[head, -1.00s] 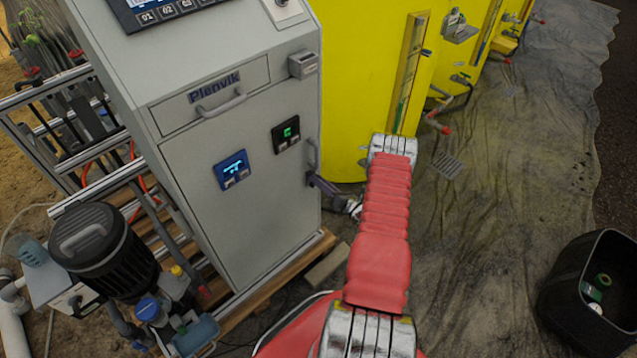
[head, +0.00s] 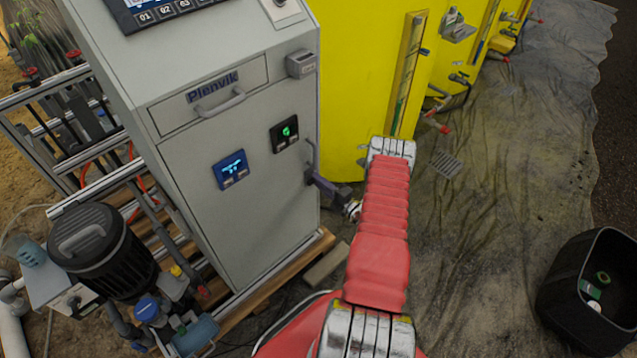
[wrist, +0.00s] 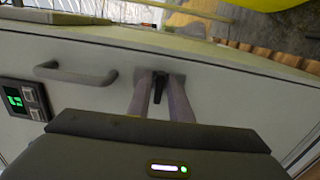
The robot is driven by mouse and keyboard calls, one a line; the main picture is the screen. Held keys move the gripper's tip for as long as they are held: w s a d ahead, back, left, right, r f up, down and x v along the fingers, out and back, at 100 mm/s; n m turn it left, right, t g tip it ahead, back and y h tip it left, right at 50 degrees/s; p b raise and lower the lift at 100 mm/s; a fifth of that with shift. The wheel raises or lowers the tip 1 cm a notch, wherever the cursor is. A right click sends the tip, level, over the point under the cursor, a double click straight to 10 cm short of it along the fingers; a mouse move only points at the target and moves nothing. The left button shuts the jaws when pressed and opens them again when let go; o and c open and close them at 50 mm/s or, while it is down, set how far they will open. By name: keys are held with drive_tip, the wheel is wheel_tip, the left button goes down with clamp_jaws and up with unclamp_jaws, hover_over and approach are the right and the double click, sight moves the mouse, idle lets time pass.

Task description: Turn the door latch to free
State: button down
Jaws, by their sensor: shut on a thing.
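The grey cabinet door (head: 225,235) is shut, and I see its face close up in the wrist view. The door latch (wrist: 160,86) is a small dark lever. It lies between the two fingers of my gripper (wrist: 160,92), lengthwise along them in the picture. My gripper is shut on it. In the head view my gripper (head: 313,181) is at the right edge of the door, just below the door handle (head: 311,157), and the latch is hidden there. The handle also shows left of the latch in the wrist view (wrist: 75,73).
My red-sleeved arm blocks part of the head view. A yellow tank (head: 358,80) stands behind the cabinet. A black bin (head: 590,285) is at the lower right. The sheet-covered ground between is mostly clear.

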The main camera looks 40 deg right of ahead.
drive_tip(key=shift+d+f+m, duration=0.1)
drive_tip(key=shift+d+m, duration=0.1)
drive_tip(key=shift+m, duration=0.2)
drive_tip(key=c, duration=1.9)
unclamp_jaws()
drive_tip(key=shift+c, duration=0.2)
drive_tip(key=shift+o, duration=0.5)
drive_tip(key=shift+a, duration=0.1)
drive_tip(key=s, duration=1.3)
drive_tip(key=shift+s+d, duration=0.2)
drive_tip(key=shift+s, duration=0.2)
drive_tip(key=shift+f+n, duration=0.1)
drive_tip(key=shift+n, duration=0.2)
